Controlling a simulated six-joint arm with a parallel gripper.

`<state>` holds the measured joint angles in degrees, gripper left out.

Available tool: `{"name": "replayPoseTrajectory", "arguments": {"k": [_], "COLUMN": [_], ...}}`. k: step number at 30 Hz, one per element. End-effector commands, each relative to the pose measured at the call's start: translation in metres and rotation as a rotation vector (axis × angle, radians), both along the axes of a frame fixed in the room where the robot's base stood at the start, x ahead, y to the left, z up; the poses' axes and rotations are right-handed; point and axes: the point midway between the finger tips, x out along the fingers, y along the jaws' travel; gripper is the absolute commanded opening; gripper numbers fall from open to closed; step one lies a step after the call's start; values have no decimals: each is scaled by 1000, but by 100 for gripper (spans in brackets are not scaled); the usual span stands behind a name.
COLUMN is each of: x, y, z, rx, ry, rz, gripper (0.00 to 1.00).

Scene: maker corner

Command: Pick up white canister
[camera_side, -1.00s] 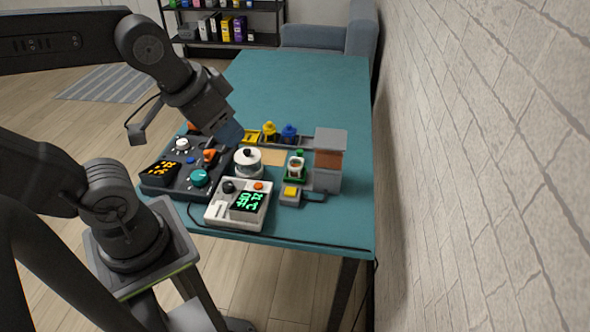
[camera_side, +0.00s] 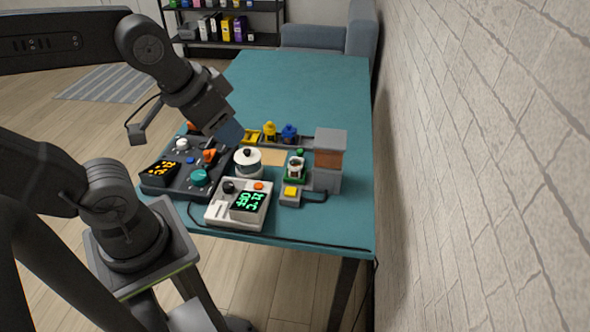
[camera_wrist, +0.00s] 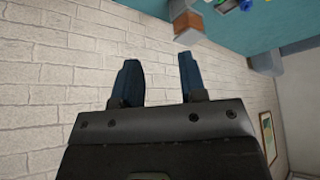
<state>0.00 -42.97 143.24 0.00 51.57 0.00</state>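I cannot tell for sure which of the two is the task's canister. My gripper (camera_side: 230,132) hangs above the table, up and to the left of the pot and apart from both. In the wrist view my gripper (camera_wrist: 160,80) has its two blue fingers spread with nothing between them.
A dark control panel (camera_side: 186,178) with knobs lies left. The white control box (camera_side: 222,212) with a green display sits in front. The tower (camera_side: 329,163) rises on the right, beside the brick wall. A yellow-button box (camera_side: 291,192) is near it. The table's far part (camera_side: 300,85) is clear.

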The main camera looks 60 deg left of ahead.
Motion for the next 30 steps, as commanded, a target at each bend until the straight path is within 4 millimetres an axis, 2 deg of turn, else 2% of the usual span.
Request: {"name": "replayPoseTrajectory", "arguments": {"k": [3, 14, 22, 26, 30], "x": [0, 0, 3, 21, 60], "y": [0, 0, 1, 9, 27], "z": [0, 0, 0, -5, -21], "rx": [0, 0, 1, 4, 11], "ry": [0, 0, 3, 22, 50], "rz": [0, 0, 9, 75, 210], "gripper": [39, 73, 73, 73, 73]}}
